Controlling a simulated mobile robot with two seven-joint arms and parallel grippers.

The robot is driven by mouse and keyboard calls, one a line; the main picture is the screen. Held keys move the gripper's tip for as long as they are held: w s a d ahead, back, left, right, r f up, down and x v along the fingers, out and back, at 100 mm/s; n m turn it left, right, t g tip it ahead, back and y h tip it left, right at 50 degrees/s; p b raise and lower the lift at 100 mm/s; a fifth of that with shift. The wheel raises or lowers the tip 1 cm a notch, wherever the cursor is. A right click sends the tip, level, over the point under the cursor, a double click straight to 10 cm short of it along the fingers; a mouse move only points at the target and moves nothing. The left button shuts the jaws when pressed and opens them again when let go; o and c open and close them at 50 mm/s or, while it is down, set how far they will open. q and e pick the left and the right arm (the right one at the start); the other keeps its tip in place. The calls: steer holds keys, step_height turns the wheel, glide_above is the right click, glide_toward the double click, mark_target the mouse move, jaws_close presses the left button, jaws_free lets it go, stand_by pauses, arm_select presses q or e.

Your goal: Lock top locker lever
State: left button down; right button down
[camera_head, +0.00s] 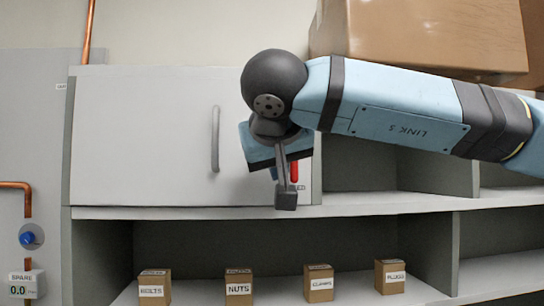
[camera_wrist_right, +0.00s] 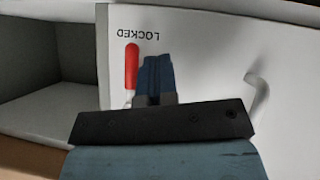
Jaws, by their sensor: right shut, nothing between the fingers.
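The top locker (camera_head: 150,140) has a closed white door with a vertical grey handle (camera_head: 215,138). Its lever (camera_head: 294,171) has a red grip and sits at the door's right side, partly hidden behind my right wrist. In the right wrist view, which is upside down, the red lever (camera_wrist_right: 131,66) stands vertical, its red end toward the printed word LOCKED (camera_wrist_right: 137,33). My right gripper (camera_wrist_right: 155,65) is shut and empty, its blue fingers beside the lever. I cannot tell whether they touch it. My left gripper is not in view.
Below the locker, a shelf holds small labelled boxes: bolts (camera_head: 154,290), nuts (camera_head: 238,290), clamps (camera_head: 319,285) and plugs (camera_head: 391,278). A large cardboard box (camera_head: 420,35) sits on top. Open cubbies (camera_head: 380,175) lie to the right of the locker.

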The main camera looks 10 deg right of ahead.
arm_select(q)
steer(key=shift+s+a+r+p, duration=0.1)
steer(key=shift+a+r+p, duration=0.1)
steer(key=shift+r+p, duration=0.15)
arm_select(e)
steer(key=shift+s+d+f+n+h, duration=0.1)
steer(key=shift+d+f+n+h, duration=0.1)
steer(key=shift+n+h, duration=0.2)
steer(key=shift+d, duration=0.1)
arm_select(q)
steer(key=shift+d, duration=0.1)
